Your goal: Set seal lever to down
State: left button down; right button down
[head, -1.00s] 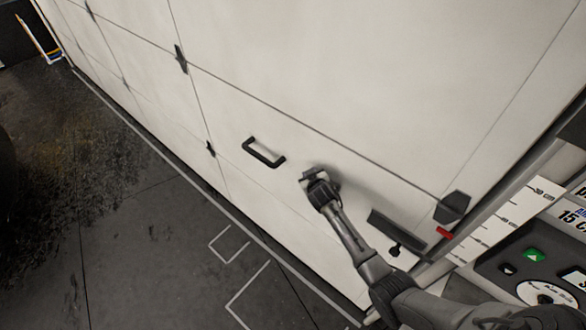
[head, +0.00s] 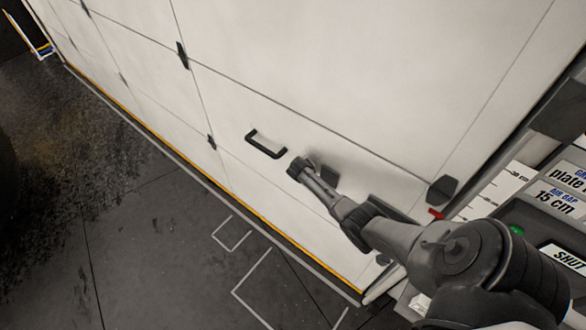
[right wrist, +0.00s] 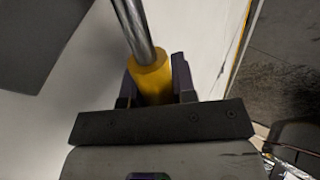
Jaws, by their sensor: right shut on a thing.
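In the right wrist view, my right gripper (right wrist: 152,95) is shut around the yellow grip (right wrist: 152,78) at the end of a bright metal rod (right wrist: 133,28). I take this rod and grip to be the seal lever. In the head view my right arm reaches in from the lower right, and its far end is in front of the lower part of the large white door. The grip and fingers cannot be made out there. A yellow strip (head: 258,230) shows along the door's bottom edge. My left gripper is in neither view.
The white door (head: 330,70) carries a black handle (head: 265,146) left of my arm. A small red piece (head: 436,214) and a panel (head: 563,262) reading "SHUT" are at the right.

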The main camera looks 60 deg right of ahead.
jog(key=shift+f, duration=0.15)
jog(key=shift+f, duration=0.1)
jog(key=c, duration=1.4)
grip_release()
jog(key=shift+o, duration=1)
